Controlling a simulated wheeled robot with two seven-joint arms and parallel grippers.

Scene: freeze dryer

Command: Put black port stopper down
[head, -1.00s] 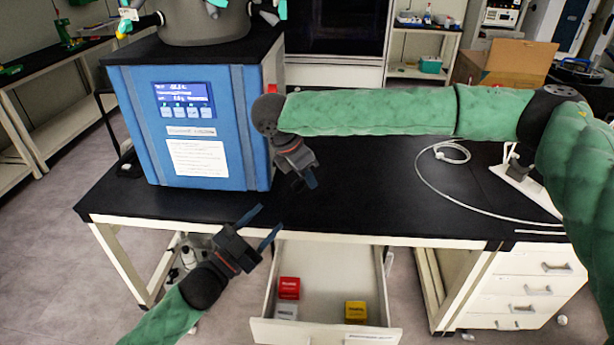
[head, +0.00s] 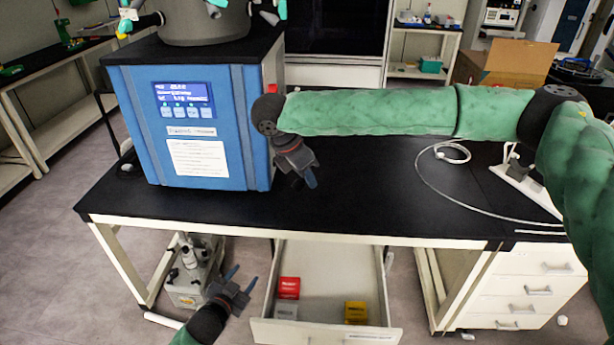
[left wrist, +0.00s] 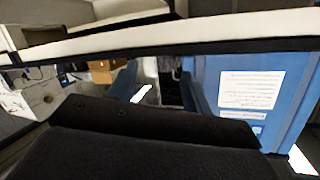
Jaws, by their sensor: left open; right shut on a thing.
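My right gripper (head: 308,180) is over the black bench top, just right of the blue freeze dryer (head: 190,125), with its fingers pointing down. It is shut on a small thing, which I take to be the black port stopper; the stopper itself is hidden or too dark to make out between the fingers. My left gripper (head: 243,278) is open and empty, low in front of the bench, left of the open drawer. In the left wrist view the freeze dryer's blue panel (left wrist: 275,80) shows at the right.
The black bench top (head: 370,195) is clear in the middle. A white tube (head: 440,190) lies on its right part. An open drawer (head: 325,332) below holds a red box (head: 289,288), a grey box and a yellow box (head: 356,312). A pump-like machine (head: 190,270) stands under the bench.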

